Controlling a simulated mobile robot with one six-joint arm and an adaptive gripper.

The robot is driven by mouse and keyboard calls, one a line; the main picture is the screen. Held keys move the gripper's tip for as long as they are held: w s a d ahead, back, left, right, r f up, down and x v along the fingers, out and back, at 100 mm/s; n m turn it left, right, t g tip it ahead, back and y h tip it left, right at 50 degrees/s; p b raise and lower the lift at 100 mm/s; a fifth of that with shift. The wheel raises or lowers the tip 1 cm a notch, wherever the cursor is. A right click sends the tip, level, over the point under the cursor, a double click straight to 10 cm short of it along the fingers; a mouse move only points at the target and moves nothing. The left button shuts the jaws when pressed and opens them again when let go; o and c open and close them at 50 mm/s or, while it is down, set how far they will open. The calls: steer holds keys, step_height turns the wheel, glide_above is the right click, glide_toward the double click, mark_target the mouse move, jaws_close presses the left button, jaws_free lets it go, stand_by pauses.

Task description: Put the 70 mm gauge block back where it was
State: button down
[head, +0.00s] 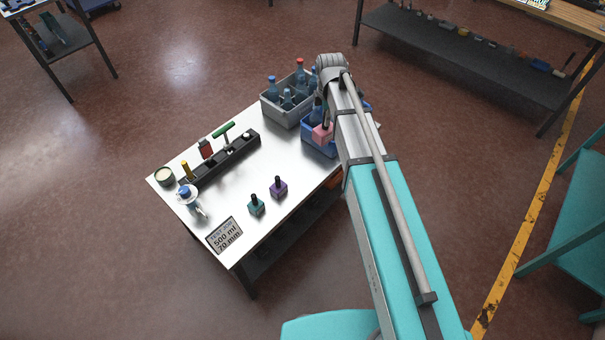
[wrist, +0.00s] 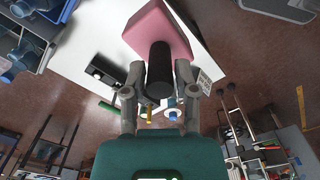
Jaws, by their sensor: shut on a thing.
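My gripper (wrist: 158,82) is shut on the black handle of a pink block (wrist: 160,28). In the head view the pink block (head: 322,133) shows beside my arm, over or in front of the blue crate (head: 317,149); I cannot tell its height. My gripper is mostly hidden behind my arm there. A teal block (head: 256,206) and a purple block (head: 278,188), both with dark handles, stand upright on the table (head: 225,190). No size marking is legible on the pink block. A sign (head: 225,236) on the table's front corner reads 500 ml and 70 mm.
A grey crate (head: 281,114) with several bottles stands at the table's back. A black rack (head: 219,163) holds a green-handled tool and other items. A tin (head: 165,176) and a blue-and-white item (head: 189,196) stand at the left. Bare table lies around the teal and purple blocks.

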steer(key=s+a+f+b, duration=0.3)
steer(key=a+f+b, duration=0.1)
steer(key=f+b, duration=0.5)
steer(key=s+a+f+n+b, duration=0.1)
steer(key=s+a+f+b, duration=0.3)
steer(key=f+b, duration=0.5)
steer(key=shift+a, duration=0.35)
steer(key=shift+w+f, duration=0.1)
steer(key=w+f+b, duration=0.9)
steer(key=w, duration=0.4)
steer(key=shift+w+f, duration=0.1)
steer(key=shift+w+f+b, duration=0.2)
steer(key=shift+f+b, duration=0.8)
steer(key=shift+b, duration=0.05)
steer(key=shift+w+f+b, duration=0.15)
steer(key=shift+f+b, duration=0.8)
steer(key=shift+b, duration=0.1)
